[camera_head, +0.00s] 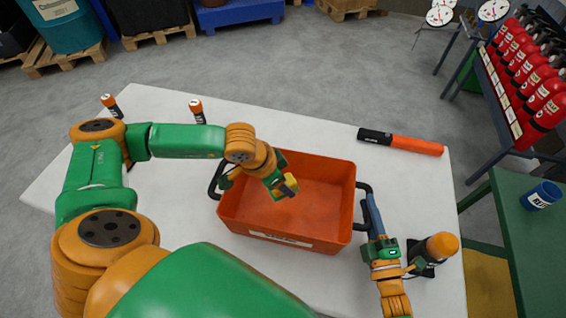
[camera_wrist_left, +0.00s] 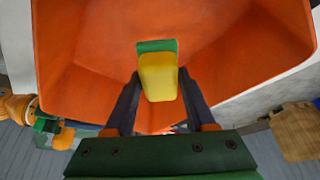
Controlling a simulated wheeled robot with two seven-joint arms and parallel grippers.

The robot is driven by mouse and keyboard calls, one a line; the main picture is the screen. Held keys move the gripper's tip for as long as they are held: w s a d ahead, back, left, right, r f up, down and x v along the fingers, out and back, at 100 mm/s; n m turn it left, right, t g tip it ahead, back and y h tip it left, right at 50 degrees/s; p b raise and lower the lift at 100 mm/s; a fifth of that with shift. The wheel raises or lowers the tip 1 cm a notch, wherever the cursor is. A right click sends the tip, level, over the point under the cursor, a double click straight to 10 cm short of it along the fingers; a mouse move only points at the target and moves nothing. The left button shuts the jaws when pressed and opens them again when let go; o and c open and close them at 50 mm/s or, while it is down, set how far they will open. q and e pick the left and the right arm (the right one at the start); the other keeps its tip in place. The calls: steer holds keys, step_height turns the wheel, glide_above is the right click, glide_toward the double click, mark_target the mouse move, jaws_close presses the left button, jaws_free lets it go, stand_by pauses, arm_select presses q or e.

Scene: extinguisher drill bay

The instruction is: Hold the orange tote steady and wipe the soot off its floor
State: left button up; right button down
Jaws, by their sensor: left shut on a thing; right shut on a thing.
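The orange tote (camera_head: 300,232) stands on the white table, with a black handle at each end and a pale label on its near wall. My left gripper (camera_head: 276,181) is over the inside of the tote, shut on a yellow and green sponge (camera_head: 289,188). The sponge (camera_wrist_left: 159,75) shows between the fingers in the left wrist view, against the tote's inside (camera_wrist_left: 215,50); I cannot tell whether it touches the floor. My right gripper (camera_head: 371,210) is shut on the tote's right handle (camera_head: 363,188). I cannot make out clear soot; the sponge and gripper hide part of the floor.
An orange-capped item (camera_head: 440,246) stands close beside my right gripper. A black and orange baton (camera_head: 400,142) lies at the back right of the white table (camera_head: 310,137). Two small orange-capped cylinders (camera_head: 110,104) (camera_head: 197,110) stand at the left. A green table (camera_head: 515,235) is at the right.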

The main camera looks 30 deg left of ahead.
stand_by(0.4)
steer(key=c, duration=0.7)
jaws_free()
